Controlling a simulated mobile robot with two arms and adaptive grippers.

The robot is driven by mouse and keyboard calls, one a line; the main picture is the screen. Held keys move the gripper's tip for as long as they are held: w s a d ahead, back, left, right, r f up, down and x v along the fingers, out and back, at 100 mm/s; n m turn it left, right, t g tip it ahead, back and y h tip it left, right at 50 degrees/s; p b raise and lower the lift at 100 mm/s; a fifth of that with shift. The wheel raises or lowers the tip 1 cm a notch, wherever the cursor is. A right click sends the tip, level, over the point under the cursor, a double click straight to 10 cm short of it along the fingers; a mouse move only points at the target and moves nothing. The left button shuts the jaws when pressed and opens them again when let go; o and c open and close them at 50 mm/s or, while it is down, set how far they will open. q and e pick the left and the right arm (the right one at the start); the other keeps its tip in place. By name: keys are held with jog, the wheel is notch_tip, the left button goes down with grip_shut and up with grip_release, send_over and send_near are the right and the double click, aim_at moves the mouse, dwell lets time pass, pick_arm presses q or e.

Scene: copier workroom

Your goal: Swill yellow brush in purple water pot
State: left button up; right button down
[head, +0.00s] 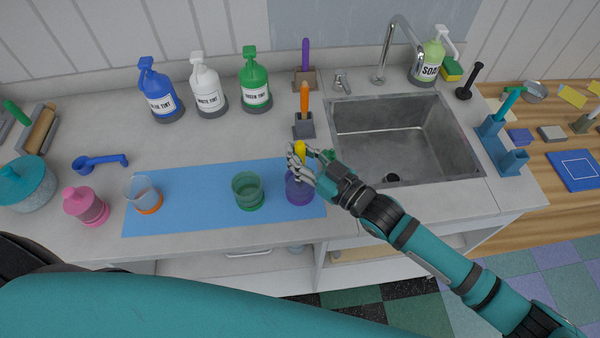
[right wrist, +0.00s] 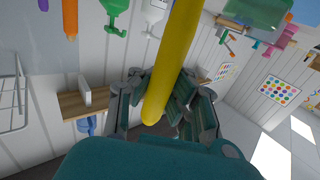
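The yellow brush (head: 299,148) is between the fingers of my right gripper (head: 302,166). Its yellow handle runs through the right wrist view (right wrist: 172,62), with the gripper fingers (right wrist: 158,100) closed around it. The purple water pot (head: 299,190) stands at the right end of the blue mat (head: 192,212), directly below and partly behind my right gripper. The brush's lower end is hidden by the fingers and the pot, so how deep it sits is unclear. My left gripper is not in view.
A green pot (head: 248,190) stands just left of the purple one, and a clear cup with an orange base (head: 146,196) stands farther left. An orange brush in a holder (head: 304,124) is close behind. The sink (head: 400,140) lies to the right.

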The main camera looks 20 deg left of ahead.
jog(key=shift+r+p, duration=2.85)
jog(key=shift+r, duration=0.85)
notch_tip(320, 180, up, 4)
jog(key=p, duration=0.3)
jog(key=shift+r, duration=0.1)
